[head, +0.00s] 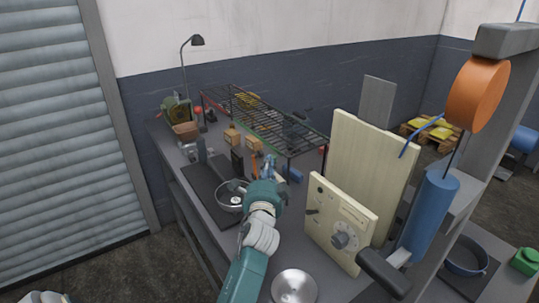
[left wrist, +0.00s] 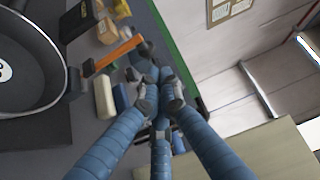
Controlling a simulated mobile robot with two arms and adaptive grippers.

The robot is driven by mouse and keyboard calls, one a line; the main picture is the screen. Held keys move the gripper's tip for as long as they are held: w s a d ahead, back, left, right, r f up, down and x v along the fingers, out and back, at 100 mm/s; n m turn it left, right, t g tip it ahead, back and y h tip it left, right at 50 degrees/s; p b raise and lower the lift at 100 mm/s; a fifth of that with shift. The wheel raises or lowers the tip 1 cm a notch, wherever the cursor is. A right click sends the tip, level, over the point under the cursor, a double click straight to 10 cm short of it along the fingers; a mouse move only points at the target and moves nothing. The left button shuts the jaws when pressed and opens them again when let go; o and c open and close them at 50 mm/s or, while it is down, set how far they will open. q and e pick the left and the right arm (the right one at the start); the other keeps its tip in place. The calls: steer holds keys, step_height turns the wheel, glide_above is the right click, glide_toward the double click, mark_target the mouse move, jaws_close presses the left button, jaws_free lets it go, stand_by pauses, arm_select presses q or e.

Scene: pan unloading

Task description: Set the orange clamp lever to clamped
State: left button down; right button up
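My left gripper (head: 268,168) reaches over the bench at the centre of the head view, beside a round metal pan (head: 230,197). In the left wrist view its blue jointed fingers (left wrist: 160,98) converge with their grey tips close together. Whether they grip anything is unclear. Just beyond and left of the tips is an orange bar (left wrist: 115,55) with a dark grey end; it may be the clamp lever, but I cannot tell for certain, nor how it is set. The fingers partly hide what lies behind them. My right gripper is not in view.
A wire rack (head: 265,120) stands along the back of the bench. A cream panel with a dial (head: 340,225) and a taller board (head: 370,155) stand right of my arm. A shiny metal disc (head: 293,288) lies in front. A dark pan (left wrist: 25,65) is left in the wrist view.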

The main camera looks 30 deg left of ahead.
arm_select(q)
steer(key=x, duration=0.4)
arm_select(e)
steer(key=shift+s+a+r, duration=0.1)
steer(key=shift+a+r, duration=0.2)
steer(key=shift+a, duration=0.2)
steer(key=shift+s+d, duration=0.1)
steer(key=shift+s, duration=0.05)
arm_select(q)
steer(key=shift+s, duration=0.1)
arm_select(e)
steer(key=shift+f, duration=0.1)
